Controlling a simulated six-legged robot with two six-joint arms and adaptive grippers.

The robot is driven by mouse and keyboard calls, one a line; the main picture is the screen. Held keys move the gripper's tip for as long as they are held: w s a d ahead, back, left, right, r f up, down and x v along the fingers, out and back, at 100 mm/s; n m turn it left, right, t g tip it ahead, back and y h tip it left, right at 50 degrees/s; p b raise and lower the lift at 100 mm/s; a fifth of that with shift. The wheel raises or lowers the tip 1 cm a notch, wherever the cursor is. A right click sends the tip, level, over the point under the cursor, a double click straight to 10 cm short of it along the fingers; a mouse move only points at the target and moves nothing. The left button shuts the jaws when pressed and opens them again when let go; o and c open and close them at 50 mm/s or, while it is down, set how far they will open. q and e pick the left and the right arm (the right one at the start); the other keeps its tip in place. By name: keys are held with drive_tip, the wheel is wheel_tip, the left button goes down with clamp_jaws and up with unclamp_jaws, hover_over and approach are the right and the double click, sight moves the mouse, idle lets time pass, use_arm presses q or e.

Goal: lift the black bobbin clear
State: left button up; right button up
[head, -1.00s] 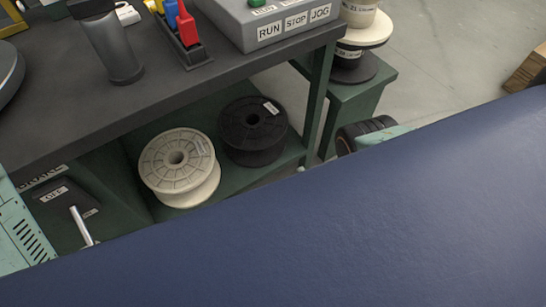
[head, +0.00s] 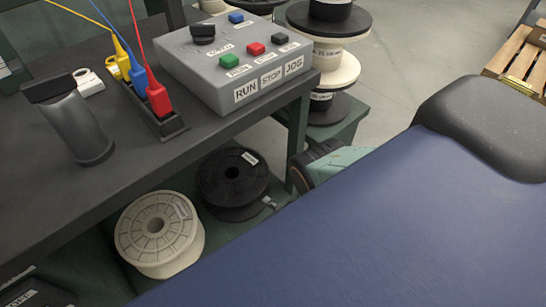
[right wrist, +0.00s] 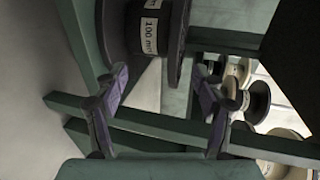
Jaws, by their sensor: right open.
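The black bobbin (head: 232,178) stands on the green lower shelf under the bench, behind and right of a cream bobbin (head: 150,228). A small grey tip of my right gripper (head: 269,203) shows low at the black bobbin's right side; the blue surface hides the rest. In the right wrist view, the two purple-padded fingers of my right gripper (right wrist: 161,75) are apart. A black spool with a white "100 m" label (right wrist: 150,28), apparently the black bobbin, lies ahead, with one flange edge between the fingertips. I cannot tell whether they touch. My left gripper is not in view.
The dark bench top (head: 40,215) overhangs the shelf and carries a grey control box (head: 210,75). A bench leg (head: 298,140) stands right of the black bobbin. Stacked spools (head: 328,60) stand behind it. A large blue surface (head: 400,230) fills the lower right.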

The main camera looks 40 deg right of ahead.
sight(256, 197)
drive_tip(key=shift+o, duration=1.2)
drive_tip(key=w, duration=0.2)
drive_tip(key=w+b, duration=0.1)
drive_tip(key=w, duration=0.1)
drive_tip(key=w+a, duration=0.1)
drive_tip(key=w, duration=0.1)
drive_tip(key=shift+w+b, duration=0.25)
drive_tip(key=shift+b, duration=0.05)
drive_tip(key=shift+w+a, duration=0.15)
drive_tip(key=shift+w, duration=0.8)
drive_tip(key=c, duration=1.6)
clamp_jaws()
drive_tip(key=shift+s+f, duration=0.1)
drive_tip(key=shift+s, duration=0.1)
